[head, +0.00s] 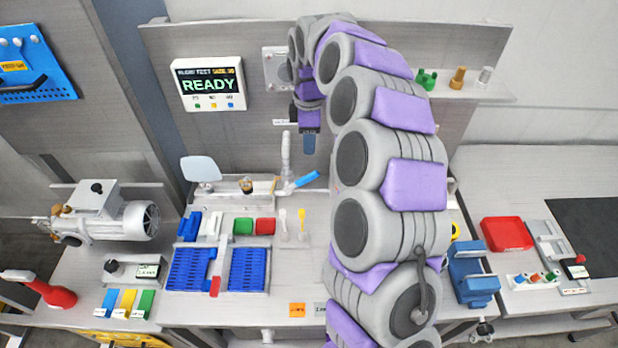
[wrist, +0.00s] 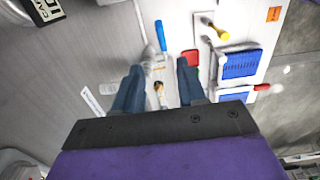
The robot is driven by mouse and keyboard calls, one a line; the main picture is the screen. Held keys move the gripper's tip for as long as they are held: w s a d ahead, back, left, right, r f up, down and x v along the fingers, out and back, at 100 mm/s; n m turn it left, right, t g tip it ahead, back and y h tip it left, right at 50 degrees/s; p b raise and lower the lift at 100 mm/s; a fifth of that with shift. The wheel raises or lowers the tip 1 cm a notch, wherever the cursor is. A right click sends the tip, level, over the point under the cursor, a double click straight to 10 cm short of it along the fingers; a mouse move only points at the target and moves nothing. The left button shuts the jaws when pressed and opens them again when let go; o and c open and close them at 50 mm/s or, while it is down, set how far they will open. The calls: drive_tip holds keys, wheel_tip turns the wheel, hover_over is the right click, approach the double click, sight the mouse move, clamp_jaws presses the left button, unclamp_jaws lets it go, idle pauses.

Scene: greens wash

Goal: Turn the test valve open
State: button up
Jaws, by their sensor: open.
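The test valve appears to be the pale pipe fitting with a blue lever (head: 303,182) at the back of the bench, under the wall panel. The lever points to the right and slightly up in the head view. In the wrist view the blue lever (wrist: 161,36) lies beyond my fingertips, with the pale fitting near the left finger. My gripper (head: 309,146) points down above and a little to the right of the fitting, apart from the lever. In the wrist view its two fingers (wrist: 159,72) are spread with a gap between them. Nothing is held.
A screen (head: 208,84) reading READY hangs on the back panel. My arm hides the bench right of the valve.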

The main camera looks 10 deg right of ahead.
sight(307, 175)
drive_tip(key=f+b, duration=0.1)
drive_tip(key=f, duration=0.6)
drive_tip(key=f+b, duration=0.1)
drive_tip(key=f, duration=0.6)
drive_tip(key=shift+a+f, duration=0.2)
drive_tip(key=shift+f, duration=0.2)
drive_tip(key=shift+a, duration=0.1)
drive_tip(key=shift+c, duration=0.4)
clamp_jaws()
